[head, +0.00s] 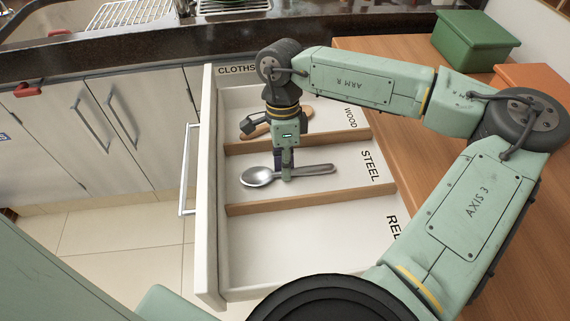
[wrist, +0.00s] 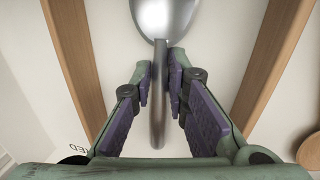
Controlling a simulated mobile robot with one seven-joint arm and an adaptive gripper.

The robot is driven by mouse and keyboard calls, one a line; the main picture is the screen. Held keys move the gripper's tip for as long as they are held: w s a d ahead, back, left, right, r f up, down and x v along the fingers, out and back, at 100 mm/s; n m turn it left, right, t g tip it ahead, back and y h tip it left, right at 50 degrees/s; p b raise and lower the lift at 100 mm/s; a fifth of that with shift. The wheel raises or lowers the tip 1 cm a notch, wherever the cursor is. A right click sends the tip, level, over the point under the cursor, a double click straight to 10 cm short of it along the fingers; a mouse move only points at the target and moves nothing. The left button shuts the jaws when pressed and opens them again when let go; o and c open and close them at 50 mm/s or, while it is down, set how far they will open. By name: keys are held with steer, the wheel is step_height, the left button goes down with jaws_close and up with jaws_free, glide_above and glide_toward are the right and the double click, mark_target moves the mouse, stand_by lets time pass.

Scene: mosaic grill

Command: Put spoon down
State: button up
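The silver spoon (head: 258,177) lies level across the STEEL compartment (head: 345,187) of the open drawer, its bowl to the left and handle to the right. I cannot tell whether it rests on the drawer floor or hangs just above it. My gripper (head: 287,174) points straight down over the spoon. In the wrist view, my fingertips (wrist: 160,85) close in on both sides of the handle near the bowl (wrist: 156,18), with no clear gap visible. The lower handle runs between the purple finger pads.
A wooden spoon (head: 270,128) lies in the WOOD compartment behind. Wooden dividers (head: 300,199) border the STEEL compartment. The front compartment (head: 290,240) looks empty. The wooden counter (head: 395,120) is to the right, with a green box (head: 474,38) on it.

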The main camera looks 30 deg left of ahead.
steer(key=o, duration=0.3)
steer(key=b+v, duration=0.1)
steer(key=v, duration=1.1)
steer(key=shift+r, duration=0.2)
